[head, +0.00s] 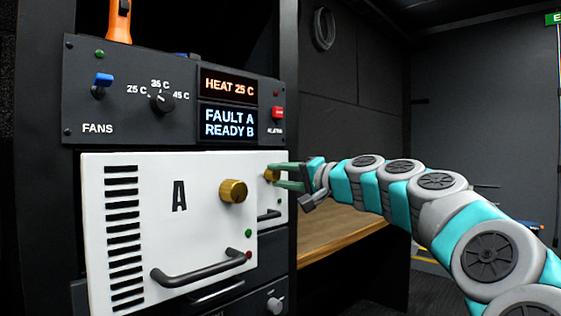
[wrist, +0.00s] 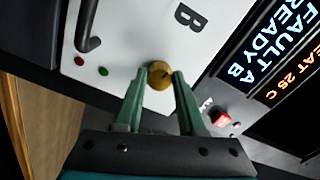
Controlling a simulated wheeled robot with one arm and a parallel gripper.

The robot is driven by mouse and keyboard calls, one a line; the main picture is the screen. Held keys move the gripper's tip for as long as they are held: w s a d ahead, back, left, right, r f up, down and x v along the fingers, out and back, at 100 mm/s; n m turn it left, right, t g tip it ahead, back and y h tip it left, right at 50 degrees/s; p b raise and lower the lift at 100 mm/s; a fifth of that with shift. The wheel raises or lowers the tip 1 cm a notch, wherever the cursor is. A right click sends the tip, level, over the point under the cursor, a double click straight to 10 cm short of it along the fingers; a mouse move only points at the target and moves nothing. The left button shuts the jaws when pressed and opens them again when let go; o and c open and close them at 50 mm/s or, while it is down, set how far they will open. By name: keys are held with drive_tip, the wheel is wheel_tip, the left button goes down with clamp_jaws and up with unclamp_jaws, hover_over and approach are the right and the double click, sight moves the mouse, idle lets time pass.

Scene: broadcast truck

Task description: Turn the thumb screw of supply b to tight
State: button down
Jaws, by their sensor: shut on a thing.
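The brass thumb screw of supply B (wrist: 161,75) sits on the white front panel of supply B (wrist: 130,50), beside the letter B in the wrist view. My gripper (wrist: 158,84) is shut on this screw, one green finger on each side. In the head view my gripper (head: 274,176) reaches in from the right, and the screw (head: 270,175) is partly hidden by the fingers. Supply A (head: 205,270) stands in front with its own brass thumb screw (head: 233,191) and covers most of supply B. How far the held screw is turned cannot be told.
Above are the fans switch (head: 102,84), a temperature knob (head: 162,102) and a display (head: 229,122) reading "FAULT A READY B". A wooden bench (head: 345,232) lies below my arm.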

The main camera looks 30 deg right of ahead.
drive_tip(key=m+p, duration=0.2)
drive_tip(key=m, duration=0.1)
drive_tip(key=shift+r+m, duration=0.15)
drive_tip(key=shift+m, duration=0.15)
drive_tip(key=m, duration=0.3)
drive_tip(key=shift+m, duration=0.3)
drive_tip(key=m, duration=0.4)
drive_tip(key=shift+m, duration=2.5)
drive_tip(key=c, duration=0.5)
unclamp_jaws()
drive_tip(key=shift+d, duration=0.1)
